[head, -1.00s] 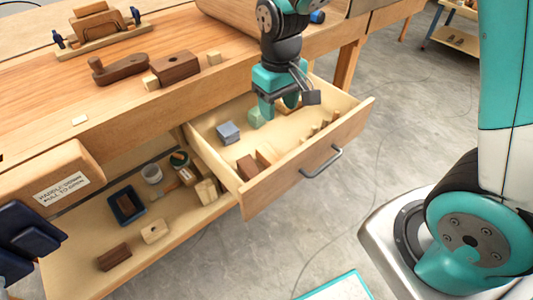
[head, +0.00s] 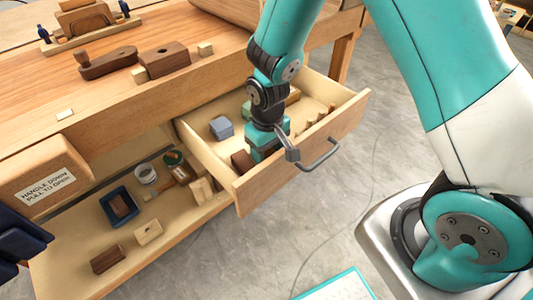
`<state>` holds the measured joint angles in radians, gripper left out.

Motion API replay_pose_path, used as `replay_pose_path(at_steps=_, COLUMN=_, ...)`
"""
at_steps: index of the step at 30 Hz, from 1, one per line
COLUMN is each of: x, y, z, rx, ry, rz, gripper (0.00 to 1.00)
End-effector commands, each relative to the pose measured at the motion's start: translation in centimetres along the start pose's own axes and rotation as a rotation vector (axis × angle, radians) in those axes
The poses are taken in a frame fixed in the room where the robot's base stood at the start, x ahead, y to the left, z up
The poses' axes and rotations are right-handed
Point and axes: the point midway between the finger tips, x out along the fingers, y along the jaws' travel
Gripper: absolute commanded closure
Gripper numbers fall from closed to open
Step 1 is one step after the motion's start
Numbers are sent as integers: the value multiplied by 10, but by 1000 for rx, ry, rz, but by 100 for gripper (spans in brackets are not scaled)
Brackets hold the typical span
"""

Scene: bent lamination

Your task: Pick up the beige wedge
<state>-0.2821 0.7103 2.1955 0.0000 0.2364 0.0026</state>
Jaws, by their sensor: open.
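My gripper (head: 264,154) is down inside the open drawer (head: 303,147), near its front left part, just right of a dark brown block (head: 242,160). The jaws are open; their tips and whatever lies between or under them are largely hidden by the gripper body. I cannot pick out the beige wedge with certainty. Several small beige pieces (head: 314,117) stand along the drawer's right front side, and a tan piece that showed beside the dark brown block is now covered by my gripper.
The lower shelf holds a blue tray (head: 119,206) and blocks. The workbench (head: 100,104) lies behind left.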

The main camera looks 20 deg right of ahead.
Motion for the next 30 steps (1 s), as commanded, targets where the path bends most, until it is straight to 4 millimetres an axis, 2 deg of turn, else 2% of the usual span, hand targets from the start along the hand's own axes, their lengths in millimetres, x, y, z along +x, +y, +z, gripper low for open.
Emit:
replay_pose_path(at_steps=3, x=9, y=0, z=0, rx=0, ry=0, rz=0, gripper=47)
replay_pose_path(at_steps=10, x=9, y=0, z=0, rx=0, ry=1, rz=0, gripper=49)
replay_pose_path(at_steps=12, x=9, y=0, z=0, rx=0, ry=1, rz=0, gripper=66)
replay_pose_path(at_steps=15, x=9, y=0, z=0, rx=0, ry=1, rz=0, gripper=84)
replay_pose_path(at_steps=25, x=6, y=0, z=0, rx=0, ry=1, rz=0, gripper=84)
replay_pose_path(at_steps=30, x=-11, y=0, z=-1, rx=0, ry=4, rz=0, gripper=84)
